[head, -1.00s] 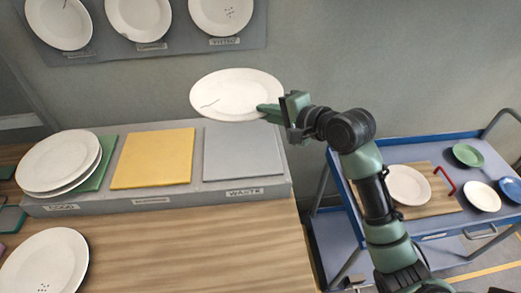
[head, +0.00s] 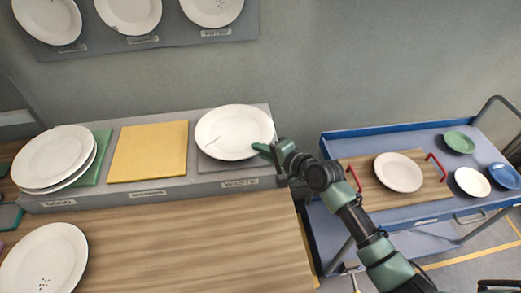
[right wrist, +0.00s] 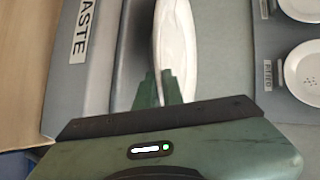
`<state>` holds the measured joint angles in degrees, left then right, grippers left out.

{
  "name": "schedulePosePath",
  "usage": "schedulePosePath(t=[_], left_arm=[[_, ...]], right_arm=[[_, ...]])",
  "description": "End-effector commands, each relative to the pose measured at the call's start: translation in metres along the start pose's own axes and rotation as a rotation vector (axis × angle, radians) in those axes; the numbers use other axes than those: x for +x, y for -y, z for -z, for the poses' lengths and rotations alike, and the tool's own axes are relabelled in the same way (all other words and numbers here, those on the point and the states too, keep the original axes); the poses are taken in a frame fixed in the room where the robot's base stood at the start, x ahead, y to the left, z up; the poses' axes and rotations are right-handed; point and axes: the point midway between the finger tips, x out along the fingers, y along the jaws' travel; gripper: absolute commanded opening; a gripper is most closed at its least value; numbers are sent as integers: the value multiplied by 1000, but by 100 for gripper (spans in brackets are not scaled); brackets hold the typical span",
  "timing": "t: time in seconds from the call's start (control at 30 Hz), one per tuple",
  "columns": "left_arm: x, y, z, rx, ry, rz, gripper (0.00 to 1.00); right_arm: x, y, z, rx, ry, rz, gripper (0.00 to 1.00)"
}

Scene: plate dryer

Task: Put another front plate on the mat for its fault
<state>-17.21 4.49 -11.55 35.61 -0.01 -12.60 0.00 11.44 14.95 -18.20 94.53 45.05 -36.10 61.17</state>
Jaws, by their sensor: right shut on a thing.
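My right gripper (head: 268,148) is shut on the right rim of a white plate (head: 234,128) with a thin dark crack line on its left part. The plate is over the grey mat (head: 228,165) labelled WASTE and hides most of it; I cannot tell whether it touches. In the right wrist view the fingers (right wrist: 165,88) pinch the plate (right wrist: 176,50), seen nearly edge-on. A yellow mat (head: 148,152) lies bare to the left. A green mat (head: 102,160) carries stacked plates (head: 55,157). A front plate (head: 42,262) with dark specks lies on the wooden table. My left gripper is not in view.
A wall board (head: 150,43) shows sample plates above the mats. The wooden table (head: 190,245) is clear in the middle. At right, a blue trolley (head: 340,142) holds a wooden board with red handles (head: 437,167), a white plate (head: 398,172) and several small dishes.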

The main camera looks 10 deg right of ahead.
Motion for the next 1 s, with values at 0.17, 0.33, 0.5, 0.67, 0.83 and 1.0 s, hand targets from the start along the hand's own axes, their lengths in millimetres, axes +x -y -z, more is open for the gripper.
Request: schedulePosePath(t=[0.17,0.33,0.5,0.67,0.83,1.0], left_arm=[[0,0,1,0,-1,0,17],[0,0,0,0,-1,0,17],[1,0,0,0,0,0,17],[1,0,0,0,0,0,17],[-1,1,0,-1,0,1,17],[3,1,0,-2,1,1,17]], right_arm=[[1,1,1,-1,-2,10,0],[1,0,1,-1,-2,10,0],[2,-5,0,0,0,1,17],[2,-5,0,0,0,1,17],[1,-1,0,-1,0,2,17],[-21,-4,0,-1,-1,1,17]])
